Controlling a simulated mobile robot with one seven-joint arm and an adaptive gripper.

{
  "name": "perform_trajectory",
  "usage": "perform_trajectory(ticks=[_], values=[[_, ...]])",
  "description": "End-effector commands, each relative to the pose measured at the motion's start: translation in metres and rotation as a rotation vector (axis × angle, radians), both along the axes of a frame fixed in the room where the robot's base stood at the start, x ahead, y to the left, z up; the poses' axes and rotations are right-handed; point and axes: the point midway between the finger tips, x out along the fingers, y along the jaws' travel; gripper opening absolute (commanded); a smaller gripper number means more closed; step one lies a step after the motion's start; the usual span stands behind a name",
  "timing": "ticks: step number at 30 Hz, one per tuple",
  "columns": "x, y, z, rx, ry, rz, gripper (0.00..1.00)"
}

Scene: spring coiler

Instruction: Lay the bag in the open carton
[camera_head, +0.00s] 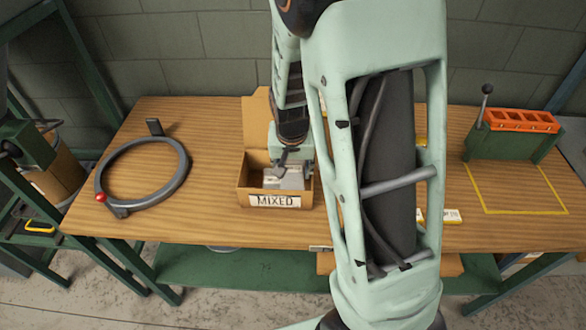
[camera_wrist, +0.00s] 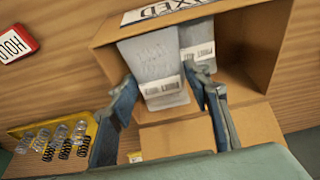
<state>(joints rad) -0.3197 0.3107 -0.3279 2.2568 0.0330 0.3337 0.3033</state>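The open carton (camera_head: 250,200) stands on the wooden bench with a MIXED label on its front and a back flap raised. It also shows in the wrist view (camera_wrist: 262,50). Inside lies a pale grey bag (camera_wrist: 155,62) with a barcode label; a second pale bag (camera_wrist: 197,42) lies beside it, partly overlapped. The pale bags show in the head view (camera_head: 285,178) too, low in the carton. My gripper (camera_wrist: 160,78) reaches down into the carton, its fingers spread wide at either side of the bag's labelled end. I see no finger clearly pressing on the bag.
A grey ring with a red knob (camera_head: 145,175) lies on the bench at left. A green stand with an orange rack (camera_head: 520,121) is at right, behind a yellow outline. The wrist view shows a yellow tray of springs (camera_wrist: 92,128) and a red-edged sign (camera_wrist: 15,43).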

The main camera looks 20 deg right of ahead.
Motion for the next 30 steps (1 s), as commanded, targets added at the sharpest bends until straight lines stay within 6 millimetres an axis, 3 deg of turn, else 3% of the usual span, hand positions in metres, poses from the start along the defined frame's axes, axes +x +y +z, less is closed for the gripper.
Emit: perform_trajectory(ticks=[14,19,30], values=[[0.0,-0.001,0.007,-0.001,0.0,-0.001,0.52],[-0.002,0.002,0.027,0.002,-0.004,0.001,0.52],[-0.019,0.007,0.092,0.002,-0.005,0.002,0.52]])
